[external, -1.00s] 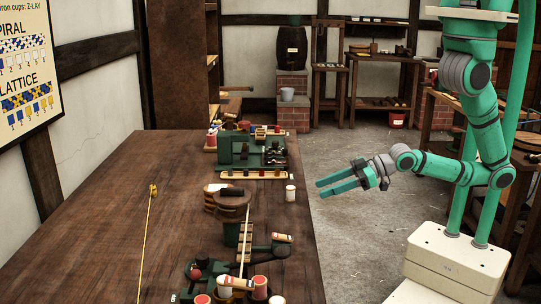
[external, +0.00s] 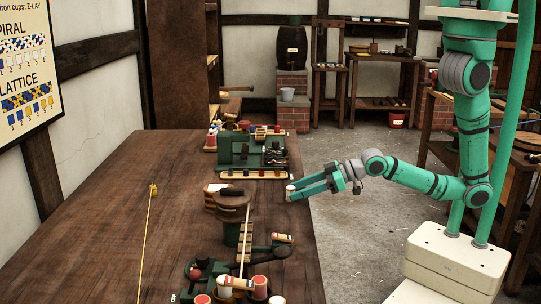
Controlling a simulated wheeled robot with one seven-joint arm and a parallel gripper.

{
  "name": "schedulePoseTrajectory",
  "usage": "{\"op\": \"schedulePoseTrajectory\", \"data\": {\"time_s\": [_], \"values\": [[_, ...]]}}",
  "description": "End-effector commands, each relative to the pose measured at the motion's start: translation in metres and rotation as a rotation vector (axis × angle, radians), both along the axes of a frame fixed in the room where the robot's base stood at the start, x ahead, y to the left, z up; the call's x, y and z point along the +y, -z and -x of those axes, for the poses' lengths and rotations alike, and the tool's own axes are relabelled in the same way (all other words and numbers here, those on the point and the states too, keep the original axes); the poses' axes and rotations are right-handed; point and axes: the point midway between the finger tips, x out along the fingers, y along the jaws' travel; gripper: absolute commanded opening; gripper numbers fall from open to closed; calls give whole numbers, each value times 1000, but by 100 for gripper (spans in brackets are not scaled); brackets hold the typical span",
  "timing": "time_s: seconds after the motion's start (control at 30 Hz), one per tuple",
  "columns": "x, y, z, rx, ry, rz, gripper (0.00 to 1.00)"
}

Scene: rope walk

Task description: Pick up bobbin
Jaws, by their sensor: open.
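A small white bobbin (external: 290,188) with a brownish top stands near the right edge of the long brown table (external: 110,230). My gripper (external: 295,191) reaches in from the right, level and low over the table edge, with its two green fingers apart. The fingertips are at the bobbin and hide part of it. I cannot tell whether they touch it or how far it lies between them. Other bobbins, red and white, stand at the near end of the table, such as one red-topped bobbin (external: 260,288).
A green rack (external: 235,148) with several bobbins and tools stands at the table's far right. A round wooden block (external: 232,202) and a dark green device (external: 208,268) lie nearer. A yellow cord (external: 147,235) runs along the clear left side.

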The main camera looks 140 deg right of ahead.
Motion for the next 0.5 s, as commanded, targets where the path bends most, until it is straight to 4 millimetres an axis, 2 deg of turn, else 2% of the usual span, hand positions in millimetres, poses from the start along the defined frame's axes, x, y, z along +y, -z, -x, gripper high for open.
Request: {"op": "schedulePoseTrajectory", "data": {"time_s": [0.2, 0.5], "values": [[-17, 9, -16, 0, 1, 1, 46], [-19, 11, -18, 1, 1, 1, 46]]}}
